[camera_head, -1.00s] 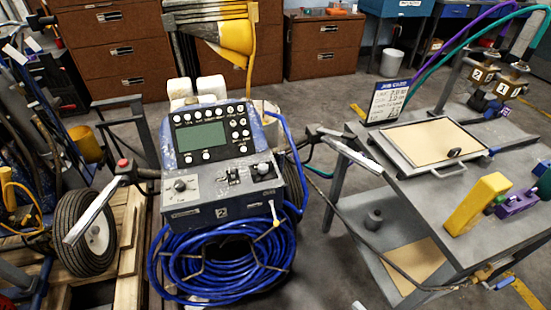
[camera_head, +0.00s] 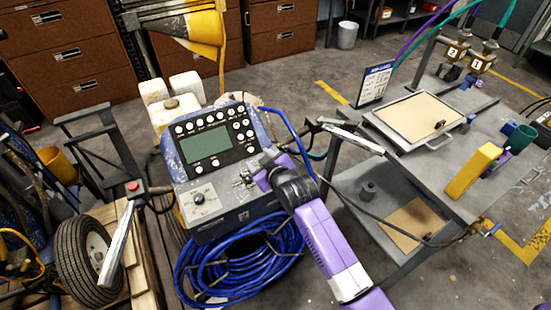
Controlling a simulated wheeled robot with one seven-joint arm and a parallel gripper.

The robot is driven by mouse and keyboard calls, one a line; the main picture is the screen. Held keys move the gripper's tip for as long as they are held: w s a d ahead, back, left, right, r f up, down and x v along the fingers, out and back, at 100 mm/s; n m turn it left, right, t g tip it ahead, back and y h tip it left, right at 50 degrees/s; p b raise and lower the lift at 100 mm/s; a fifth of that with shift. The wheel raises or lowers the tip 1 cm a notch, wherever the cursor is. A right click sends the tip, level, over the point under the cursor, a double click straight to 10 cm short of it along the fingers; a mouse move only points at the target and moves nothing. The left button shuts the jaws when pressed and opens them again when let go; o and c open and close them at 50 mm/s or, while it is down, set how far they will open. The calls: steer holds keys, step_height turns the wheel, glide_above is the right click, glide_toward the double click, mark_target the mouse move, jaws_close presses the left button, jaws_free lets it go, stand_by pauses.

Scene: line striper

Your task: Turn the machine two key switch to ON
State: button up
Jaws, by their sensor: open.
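Machine two (camera_head: 222,217) stands left of centre, a blue and grey line striper with a sloped display panel (camera_head: 208,146) and a lower grey control box. On the box are a round dial (camera_head: 199,198) at left and small dark switch parts (camera_head: 243,179) near the middle. My gripper (camera_head: 264,163) is at the right part of the control box, close over its top face, and is open. It and my black wrist cover the box's right end, where a round knob-like switch sits. I cannot tell whether the jaws touch the switch, or which way the key points.
A coiled blue hose (camera_head: 235,268) hangs on the machine's front below the box. A grey handlebar (camera_head: 118,240) and a wheel (camera_head: 84,258) are at left. A grey work table (camera_head: 440,185) with a yellow block (camera_head: 473,170) stands at right. Bare floor shows between machine and table.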

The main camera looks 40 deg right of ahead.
steer(key=w+d+g, duration=0.2)
steer(key=d, duration=0.1)
steer(key=w+d+n+g+p, duration=0.1)
steer(key=w+d+g, duration=0.1)
steer(key=w, duration=0.1)
steer(key=shift+w+d+r+y, duration=0.15)
steer(key=shift+w+d+y, duration=0.05)
steer(key=shift+d+y, duration=0.2)
steer(key=g, duration=0.1)
steer(key=s+n+g+y, duration=0.1)
steer(key=f+n+g, duration=0.1)
steer(key=g, duration=0.1)
steer(key=shift+s+d+p, duration=0.4)
steer(key=s+g, duration=0.1)
steer(key=s+r+n+g+y, duration=0.1)
steer(key=s+r+g+y, duration=0.1)
steer(key=s+g, duration=0.1)
steer(key=shift+a+r+n, duration=0.15)
steer(key=shift+r+n, duration=0.05)
steer(key=shift+n, duration=0.1)
steer(key=shift+f, duration=0.15)
step_height(320, 180, down, 7)
steer(key=shift+f+p, duration=0.15)
steer(key=shift+p, duration=0.15)
jaws_close()
